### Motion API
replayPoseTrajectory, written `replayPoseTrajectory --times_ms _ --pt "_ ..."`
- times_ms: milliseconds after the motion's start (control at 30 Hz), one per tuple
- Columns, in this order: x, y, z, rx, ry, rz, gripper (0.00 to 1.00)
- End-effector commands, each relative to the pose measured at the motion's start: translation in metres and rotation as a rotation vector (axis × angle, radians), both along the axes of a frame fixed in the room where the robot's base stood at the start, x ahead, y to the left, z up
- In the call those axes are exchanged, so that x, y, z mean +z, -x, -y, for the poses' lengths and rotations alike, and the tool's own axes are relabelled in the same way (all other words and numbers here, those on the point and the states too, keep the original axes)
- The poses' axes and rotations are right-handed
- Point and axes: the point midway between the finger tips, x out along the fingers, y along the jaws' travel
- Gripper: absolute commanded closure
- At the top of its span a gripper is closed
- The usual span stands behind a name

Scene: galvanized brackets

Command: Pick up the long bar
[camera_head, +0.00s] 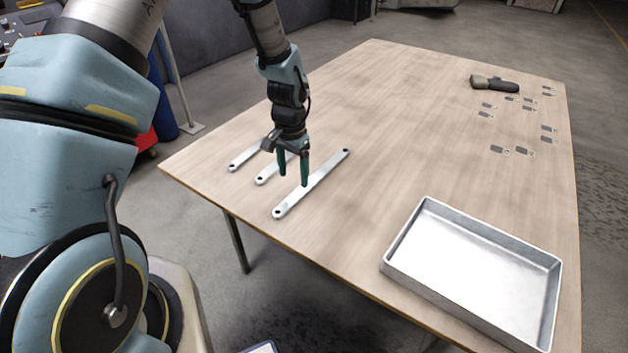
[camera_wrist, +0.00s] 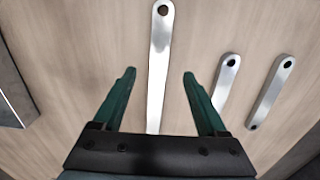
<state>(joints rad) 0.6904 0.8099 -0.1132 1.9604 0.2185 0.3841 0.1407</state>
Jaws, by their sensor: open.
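The long bar (camera_head: 318,178) is a flat silver strip with a hole at each end, lying on the wooden table. It also shows in the wrist view (camera_wrist: 159,70), running lengthwise between my fingers, its near end hidden behind my gripper's body. My gripper (camera_head: 293,181) is open and above the table by the bar; in the wrist view my gripper (camera_wrist: 158,75) has one green finger on each side of the bar, with gaps. I cannot tell the exact height of the fingertips above the table.
Two shorter silver bars, a medium one (camera_head: 265,178) and a short one (camera_head: 240,160), lie left of the long bar. A metal tray (camera_head: 402,239) stands at the table's front right. Several small tagged plates (camera_head: 497,149) and a dark-handled tool (camera_head: 495,84) lie at the far right. The table's middle is clear.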

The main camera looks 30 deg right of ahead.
Motion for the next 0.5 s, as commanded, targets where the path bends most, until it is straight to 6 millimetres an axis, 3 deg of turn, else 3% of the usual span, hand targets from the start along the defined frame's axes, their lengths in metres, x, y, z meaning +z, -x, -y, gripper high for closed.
replayPoseTrajectory --times_ms 500 --pt "-0.048 0.002 0.002 0.001 -0.002 -0.001 0.25"
